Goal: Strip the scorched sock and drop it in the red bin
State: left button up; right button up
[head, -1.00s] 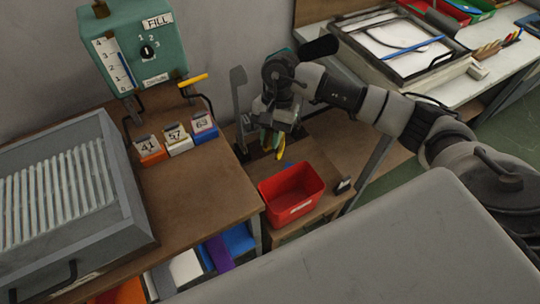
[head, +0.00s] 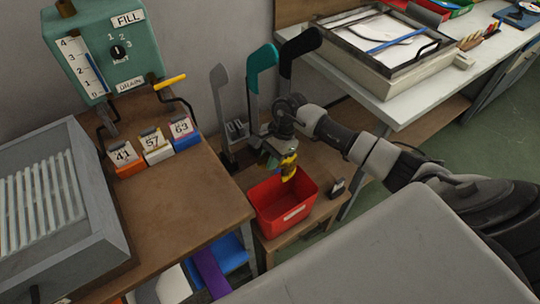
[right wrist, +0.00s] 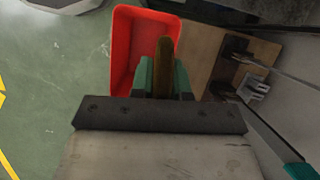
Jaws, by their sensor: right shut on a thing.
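My right gripper (head: 280,158) is shut on a yellow sock (head: 289,169) with darker parts, which hangs from its fingers. In the right wrist view the sock (right wrist: 165,62) is a brownish strip between the green fingertips (right wrist: 164,78). The sock is at the back of the red bin (head: 284,212), above its rim in the head view. The bin's visible inside is empty; it also shows behind the fingers in the right wrist view (right wrist: 124,50). A grey board (head: 221,95), a teal board (head: 262,72) and a black board (head: 298,50) stand behind. My left gripper is out of view.
The bin sits on a low brown table (head: 262,238). A white bench (head: 405,105) stands at the right. A grey surface fills the front.

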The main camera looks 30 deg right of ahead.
jog(key=shift+f+b, duration=1.2)
jog(key=shift+f, duration=1.25)
jog(key=o, duration=0.8)
jog(key=v, duration=1)
jog(key=shift+d+r, duration=0.15)
jog(key=shift+r, duration=0.25)
